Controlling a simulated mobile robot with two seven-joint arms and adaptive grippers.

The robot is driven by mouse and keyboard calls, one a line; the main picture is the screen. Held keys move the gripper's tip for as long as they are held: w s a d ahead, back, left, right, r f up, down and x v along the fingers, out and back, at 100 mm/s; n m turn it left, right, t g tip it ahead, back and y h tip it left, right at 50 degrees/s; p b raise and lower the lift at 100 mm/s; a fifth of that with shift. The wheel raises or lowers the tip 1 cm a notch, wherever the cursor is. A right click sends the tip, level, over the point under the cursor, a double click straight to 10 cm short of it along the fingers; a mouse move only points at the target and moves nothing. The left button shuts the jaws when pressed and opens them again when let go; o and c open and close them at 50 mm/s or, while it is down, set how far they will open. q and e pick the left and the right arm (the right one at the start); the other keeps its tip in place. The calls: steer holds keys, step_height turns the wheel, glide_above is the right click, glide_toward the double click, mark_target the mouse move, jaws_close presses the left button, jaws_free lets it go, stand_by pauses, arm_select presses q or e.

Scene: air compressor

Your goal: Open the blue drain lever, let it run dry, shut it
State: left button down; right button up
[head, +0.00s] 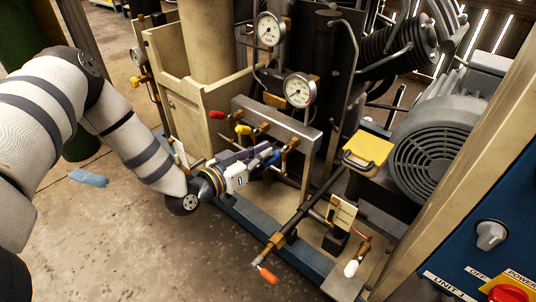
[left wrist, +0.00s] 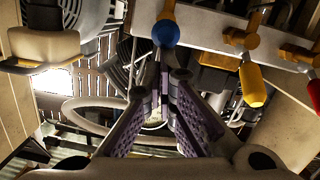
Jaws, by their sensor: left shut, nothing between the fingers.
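The blue drain lever (head: 273,157) hangs from a brass valve at the right end of the grey manifold (head: 272,119) in the head view. In the left wrist view the blue lever (left wrist: 166,33) shows nearly end-on, as a round blue tip just above the fingertips. My left gripper (head: 264,153) is beside the lever, its fingers shut and empty. In the left wrist view its purple-padded fingers (left wrist: 164,82) meet just below the blue tip. I cannot tell whether they touch it. My right gripper is not in view.
A yellow lever (head: 243,129) and a red lever (head: 216,115) sit left of the blue one on the manifold. Two gauges (head: 299,90) stand above. An orange-handled valve (head: 267,275) and a white-handled valve (head: 351,268) are lower right. Open floor lies at left.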

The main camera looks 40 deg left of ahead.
arm_select(q)
steer(key=shift+s+f+t+b, duration=0.2)
steer(key=shift+f+t+b, duration=0.3)
steer(key=shift+f+b, duration=0.35)
steer(key=shift+s+f+t+b, duration=0.15)
steer(key=shift+f+t+b, duration=0.35)
steer(key=shift+f+b, duration=0.35)
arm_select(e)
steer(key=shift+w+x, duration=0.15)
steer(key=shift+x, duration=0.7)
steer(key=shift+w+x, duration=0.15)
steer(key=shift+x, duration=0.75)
arm_select(q)
steer(key=shift+f, duration=0.25)
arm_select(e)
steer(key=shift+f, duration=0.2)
